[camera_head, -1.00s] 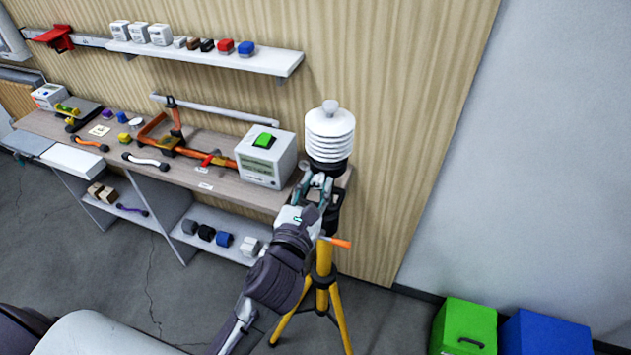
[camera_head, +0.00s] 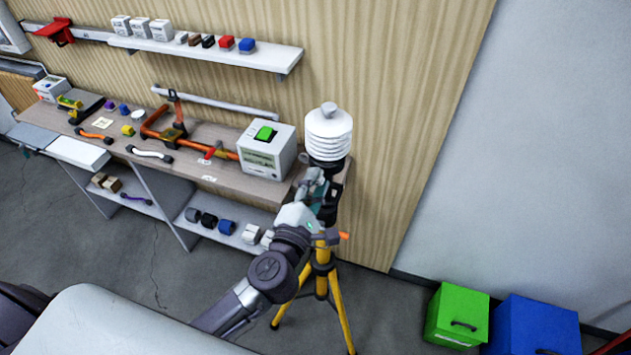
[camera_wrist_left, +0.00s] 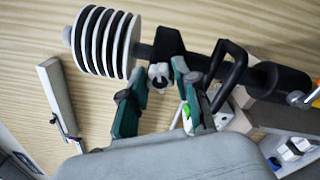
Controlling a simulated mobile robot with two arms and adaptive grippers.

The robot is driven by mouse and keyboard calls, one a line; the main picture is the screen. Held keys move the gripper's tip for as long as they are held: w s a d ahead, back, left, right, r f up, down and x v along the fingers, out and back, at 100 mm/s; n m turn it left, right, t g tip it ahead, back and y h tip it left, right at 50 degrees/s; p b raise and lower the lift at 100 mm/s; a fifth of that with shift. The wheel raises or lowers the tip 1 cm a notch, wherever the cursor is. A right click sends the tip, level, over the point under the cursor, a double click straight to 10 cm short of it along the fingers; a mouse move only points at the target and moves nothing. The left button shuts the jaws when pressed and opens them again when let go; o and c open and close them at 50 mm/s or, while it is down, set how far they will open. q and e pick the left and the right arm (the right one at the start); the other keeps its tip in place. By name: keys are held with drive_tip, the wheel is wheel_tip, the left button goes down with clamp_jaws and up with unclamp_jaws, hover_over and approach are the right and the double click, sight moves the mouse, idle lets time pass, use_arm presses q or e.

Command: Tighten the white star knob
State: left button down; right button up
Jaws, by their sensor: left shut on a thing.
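The white star knob (camera_wrist_left: 160,76) shows in the left wrist view, on the dark bracket just below the white louvred sensor shield (camera_wrist_left: 104,42). My left gripper (camera_wrist_left: 156,82) has its two green-lined fingers on either side of the knob and is shut on it. In the head view my left gripper (camera_head: 315,185) is at the neck under the shield (camera_head: 328,135), and the knob is hidden there. The shield stands upright on a yellow tripod (camera_head: 322,285) with an orange-tipped handle (camera_head: 343,236). My right gripper is not in view.
A workbench (camera_head: 225,178) with a white box with a green switch (camera_head: 267,150) stands left of the tripod. A shelf (camera_head: 262,64) hangs above. Green (camera_head: 457,313) and blue (camera_head: 535,328) boxes stand on the floor at right. A black handle (camera_wrist_left: 232,70) is close to the fingers.

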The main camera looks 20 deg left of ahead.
use_arm(q)
drive_tip(key=shift+m+h, duration=0.3)
drive_tip(key=shift+m, duration=4.9)
drive_tip(key=shift+a+r, duration=0.1)
drive_tip(key=c, duration=0.9)
unclamp_jaws()
drive_tip(key=shift+w, duration=0.1)
drive_tip(key=shift+o, duration=0.2)
drive_tip(key=s, duration=1.2)
drive_tip(key=shift+a+f, duration=0.25)
drive_tip(key=shift+f, duration=0.1)
